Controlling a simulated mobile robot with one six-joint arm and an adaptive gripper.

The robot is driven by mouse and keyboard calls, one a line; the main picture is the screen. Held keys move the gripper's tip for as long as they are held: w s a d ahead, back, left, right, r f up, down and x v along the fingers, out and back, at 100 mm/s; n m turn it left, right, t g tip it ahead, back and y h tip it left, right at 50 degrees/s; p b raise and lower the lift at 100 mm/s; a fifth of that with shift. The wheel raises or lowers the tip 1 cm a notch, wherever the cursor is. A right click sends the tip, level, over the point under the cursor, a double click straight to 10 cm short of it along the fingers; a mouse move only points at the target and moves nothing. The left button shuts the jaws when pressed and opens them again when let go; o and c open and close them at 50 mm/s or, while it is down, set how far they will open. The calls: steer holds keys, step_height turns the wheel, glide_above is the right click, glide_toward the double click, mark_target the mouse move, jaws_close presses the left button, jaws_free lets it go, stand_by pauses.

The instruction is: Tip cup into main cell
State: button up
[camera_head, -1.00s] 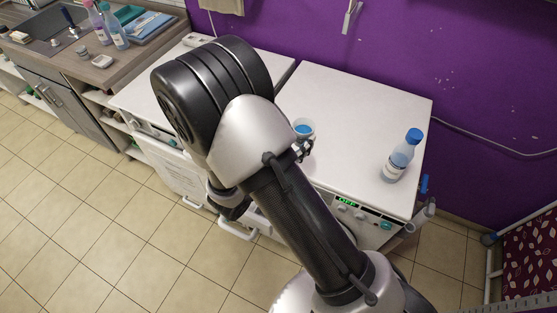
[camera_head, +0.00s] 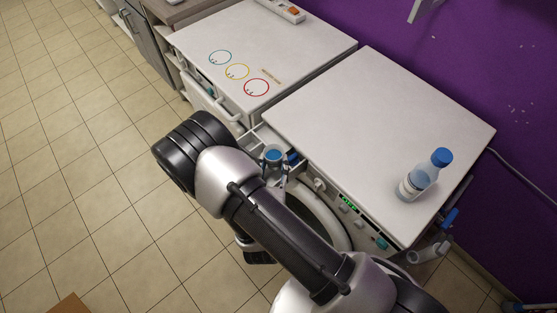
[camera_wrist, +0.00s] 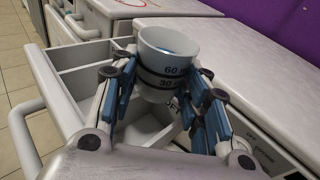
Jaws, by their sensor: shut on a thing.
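My gripper (camera_wrist: 165,88) is shut on a small white cup (camera_wrist: 165,55) with dark bands and the marks 60 and 30. Blue liquid shows inside the cup (camera_head: 273,153) in the head view. The cup looks roughly upright. It is held over the open detergent drawer (camera_wrist: 58,90) of the right-hand washing machine. In the wrist view, white dividers split the drawer into compartments. An open cell (camera_wrist: 80,75) lies left of the cup, and part of a dark label shows below it. The cup and fingers hide part of the drawer.
A clear bottle (camera_head: 418,180) with a blue cap stands on the right machine's white top (camera_head: 360,95). The machine's round door (camera_head: 315,215) is below the drawer. The left machine's top (camera_head: 270,40) has coloured circles. Tiled floor lies at left.

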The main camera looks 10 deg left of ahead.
steer(key=shift+r, duration=0.15)
steer(key=shift+s+d+r+n+g+h+p, duration=0.1)
steer(key=shift+d+r+n+g+h+p, duration=0.15)
steer(key=shift+n+p, duration=0.45)
steer(key=shift+d+r+n+g+h+p, duration=0.15)
steer(key=shift+n+p, duration=0.25)
steer(key=shift+p, duration=0.45)
steer(key=shift+r+n+g+h+p, duration=0.2)
steer(key=shift+n+g+h+p, duration=0.15)
steer(key=shift+n+p, duration=0.35)
steer(key=shift+r+n+g+h+p, duration=0.25)
steer(key=shift+n+h+p, duration=0.2)
steer(key=shift+n+p, duration=0.25)
steer(key=shift+n+h+p, duration=0.3)
steer(key=shift+n, duration=0.3)
steer(key=shift+f, duration=0.1)
steer(key=shift+n, duration=0.3)
steer(key=shift+a+n+g+h, duration=0.3)
steer(key=shift+n+g+h, duration=0.2)
steer(key=shift+n+h, duration=0.5)
stand_by(2.9)
